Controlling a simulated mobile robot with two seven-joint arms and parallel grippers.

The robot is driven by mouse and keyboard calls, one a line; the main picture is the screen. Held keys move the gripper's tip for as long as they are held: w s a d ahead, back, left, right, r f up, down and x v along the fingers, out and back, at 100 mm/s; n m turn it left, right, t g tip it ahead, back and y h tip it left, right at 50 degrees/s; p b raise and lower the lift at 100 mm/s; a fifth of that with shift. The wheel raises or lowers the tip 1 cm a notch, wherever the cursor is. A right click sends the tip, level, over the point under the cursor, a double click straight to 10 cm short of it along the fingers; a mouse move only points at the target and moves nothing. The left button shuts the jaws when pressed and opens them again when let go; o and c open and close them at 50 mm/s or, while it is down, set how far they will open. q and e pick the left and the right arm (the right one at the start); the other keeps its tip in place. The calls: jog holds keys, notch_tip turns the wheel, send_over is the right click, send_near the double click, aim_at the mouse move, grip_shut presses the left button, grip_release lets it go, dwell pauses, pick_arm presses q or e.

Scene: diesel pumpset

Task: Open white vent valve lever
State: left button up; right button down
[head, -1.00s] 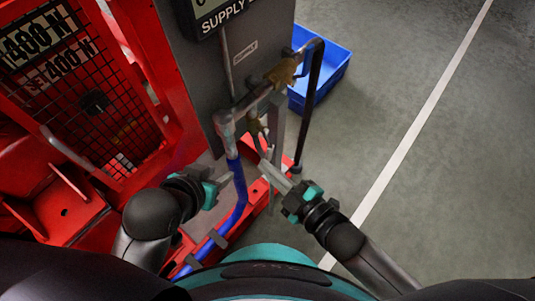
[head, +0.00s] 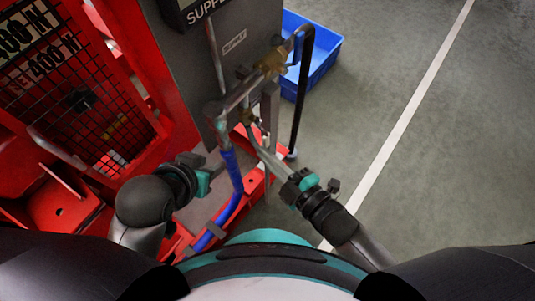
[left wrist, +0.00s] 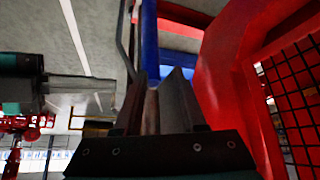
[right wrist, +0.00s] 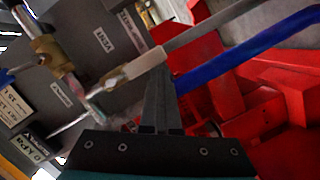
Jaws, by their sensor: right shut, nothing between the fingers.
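The white vent valve lever (right wrist: 138,67) is a pale bar that slants across the right wrist view just beyond my right fingertips. It is small and partly hidden in the head view. A lower brass valve (head: 248,117) sits on the pipework there. My right gripper (head: 262,154) is shut and empty, its tips close below that valve; in the right wrist view the fingers (right wrist: 160,100) are together beside the lever. Whether they touch it I cannot tell.
A blue hose (head: 233,180) runs down beside my left gripper. An upper brass valve (head: 272,62) and a black hose (head: 302,95) stand above and right. The red frame (head: 150,80) fills the left. A blue crate (head: 318,65) stands behind; floor at right is clear.

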jog(key=shift+d, duration=0.15)
pick_arm(q)
jog(key=s+a+f+g+y+p, duration=0.1)
jog(key=s+a+f+g+p, duration=0.1)
jog(key=f+p, duration=0.3)
notch_tip(320, 180, down, 2)
jog(key=shift+s+a+f+g, duration=0.1)
jog(key=shift+s+a+g, duration=0.25)
jog(key=shift+s+g, duration=0.3)
pick_arm(e)
jog(key=v, duration=1.5)
jog(key=shift+s, duration=0.15)
